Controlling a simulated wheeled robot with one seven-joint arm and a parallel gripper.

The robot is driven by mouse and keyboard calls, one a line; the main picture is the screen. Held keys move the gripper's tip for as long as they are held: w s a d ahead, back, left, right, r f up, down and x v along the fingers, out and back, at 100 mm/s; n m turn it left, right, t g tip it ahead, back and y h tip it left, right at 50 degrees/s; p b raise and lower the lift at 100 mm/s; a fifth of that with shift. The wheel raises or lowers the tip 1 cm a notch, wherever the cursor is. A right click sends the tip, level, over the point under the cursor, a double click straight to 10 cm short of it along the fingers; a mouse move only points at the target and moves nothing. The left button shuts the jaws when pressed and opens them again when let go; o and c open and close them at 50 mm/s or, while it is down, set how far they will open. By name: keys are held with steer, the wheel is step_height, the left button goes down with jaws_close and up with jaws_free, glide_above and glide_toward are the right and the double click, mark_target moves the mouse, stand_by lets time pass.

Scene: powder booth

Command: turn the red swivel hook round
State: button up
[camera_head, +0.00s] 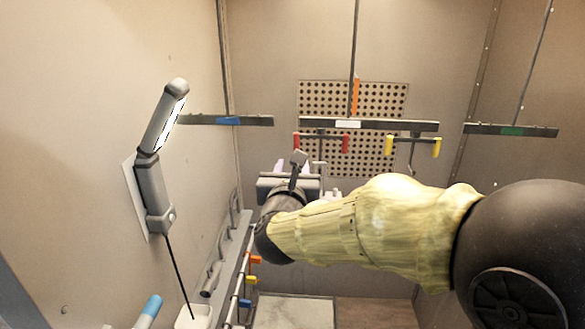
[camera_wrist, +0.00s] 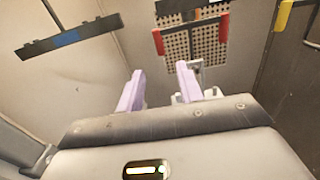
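The red swivel hook (camera_head: 346,143) hangs under the left part of the middle overhead bar (camera_head: 390,126). It has a dark crosspiece with a red end piece on each side. In the wrist view its red end pieces (camera_wrist: 223,28) show at the top, beyond my fingers. My gripper (camera_wrist: 160,78) has two lilac fingers standing apart with nothing between them. The fingers are below and short of the hook, not touching it. In the head view my gripper (camera_head: 297,170) is below the hook's left end, and my own wrist partly hides it.
A yellow swivel hook (camera_head: 436,147) hangs to the right on the same bar. Side bars carry a blue label (camera_head: 228,121) and a green label (camera_head: 510,131). A perforated panel (camera_head: 385,98) is on the back wall. A lamp (camera_head: 155,190) and a rack (camera_head: 227,255) line the left.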

mark_target(297, 146)
steer(key=w+p, duration=0.1)
steer(key=w, duration=0.3)
steer(key=w+p, duration=0.1)
steer(key=w, duration=0.7)
steer(key=shift+d+f+p, duration=0.1)
steer(key=shift+d+p, duration=0.15)
steer(key=shift+p, duration=0.15)
steer(key=shift+s, duration=0.1)
steer(key=c, duration=0.6)
